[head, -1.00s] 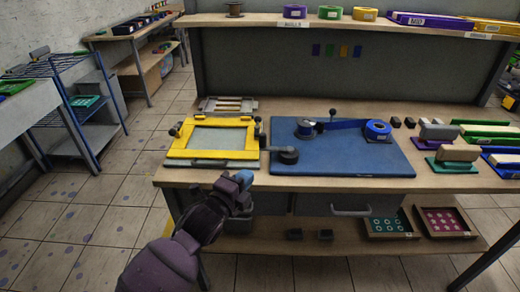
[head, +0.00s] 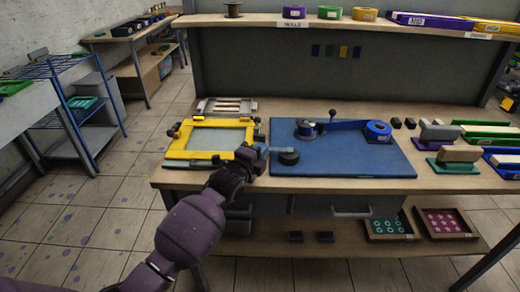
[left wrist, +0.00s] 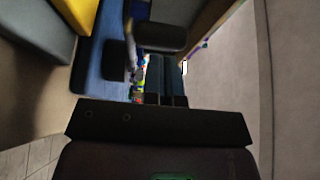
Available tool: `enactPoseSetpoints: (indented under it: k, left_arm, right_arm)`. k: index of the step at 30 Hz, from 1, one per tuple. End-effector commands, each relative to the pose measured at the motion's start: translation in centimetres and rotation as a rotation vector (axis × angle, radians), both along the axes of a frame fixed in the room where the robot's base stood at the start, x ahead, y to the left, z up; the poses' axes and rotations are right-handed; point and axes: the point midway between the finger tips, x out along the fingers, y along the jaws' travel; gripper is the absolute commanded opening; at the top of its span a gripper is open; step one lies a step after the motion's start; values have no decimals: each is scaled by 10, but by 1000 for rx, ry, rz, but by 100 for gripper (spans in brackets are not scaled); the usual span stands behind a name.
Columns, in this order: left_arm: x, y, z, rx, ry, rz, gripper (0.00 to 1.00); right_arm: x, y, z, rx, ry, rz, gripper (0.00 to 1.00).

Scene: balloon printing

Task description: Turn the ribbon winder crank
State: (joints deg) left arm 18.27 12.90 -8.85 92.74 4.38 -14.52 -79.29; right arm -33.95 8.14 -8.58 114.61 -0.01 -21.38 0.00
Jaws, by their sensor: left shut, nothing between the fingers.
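The ribbon winder stands on a blue board (head: 340,160). It has a small spool (head: 305,130) at the left, with blue ribbon (head: 342,125) running to a blue roll (head: 378,130) at the right. A short grey bar with a black round end (head: 288,157) lies at the board's left front; I cannot tell for sure that it is the crank. My left gripper (head: 260,153) is shut and empty, just left of that end, at the board's left edge. Contact cannot be told. The left wrist view shows its dark fingers (left wrist: 166,80) together. My right gripper is not in view.
A yellow frame (head: 210,153) lies left of the board, close to my left gripper. Wooden-topped blocks (head: 458,155) stand at the right. Rolls sit on the shelf (head: 255,20) above. A small black knob (head: 332,113) rises at the board's back edge.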

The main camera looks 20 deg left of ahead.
Motion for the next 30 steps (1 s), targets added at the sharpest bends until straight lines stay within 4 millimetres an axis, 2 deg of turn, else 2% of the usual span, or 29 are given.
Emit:
enactPoseSetpoints:
  k: [16,24,30]
  left_arm:
    - [8,5,1,0,-1,0,0]
    - [30,17,3,3,-3,0,0]
    - [38,20,1,0,-2,-1,0]
  right_arm:
    - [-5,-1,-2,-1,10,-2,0]
    - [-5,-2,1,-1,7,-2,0]
    - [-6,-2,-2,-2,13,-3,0]
